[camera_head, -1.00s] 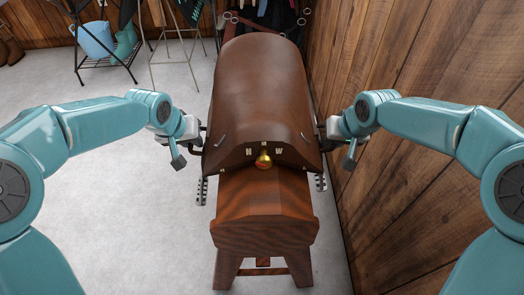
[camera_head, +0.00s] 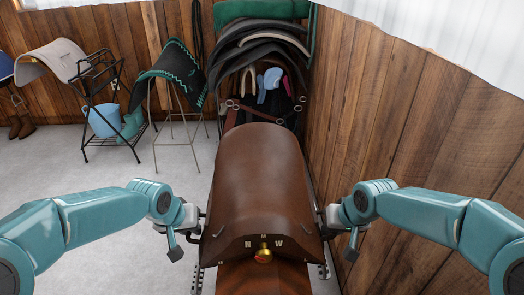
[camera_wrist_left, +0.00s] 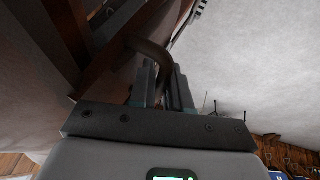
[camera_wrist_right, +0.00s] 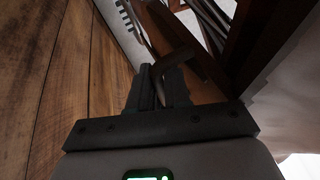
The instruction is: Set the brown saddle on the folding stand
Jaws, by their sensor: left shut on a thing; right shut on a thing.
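The brown saddle (camera_head: 258,180), with a gold knob and letters at its near end, sits over a wooden trestle (camera_head: 262,278) in front of me. My left gripper (camera_head: 200,222) is at its left side, shut on a dark curved handle; the handle shows between the fingers in the left wrist view (camera_wrist_left: 150,52). My right gripper (camera_head: 322,220) is at its right side, shut on a handle there (camera_wrist_right: 172,60). A bare-topped black metal stand (camera_head: 88,100) at the back left looks like the folding stand.
A thin-legged stand (camera_head: 182,122) holds a green-edged black pad (camera_head: 172,72). The wooden wall (camera_head: 390,120) is close on the right. Grey floor (camera_head: 80,170) is clear at left.

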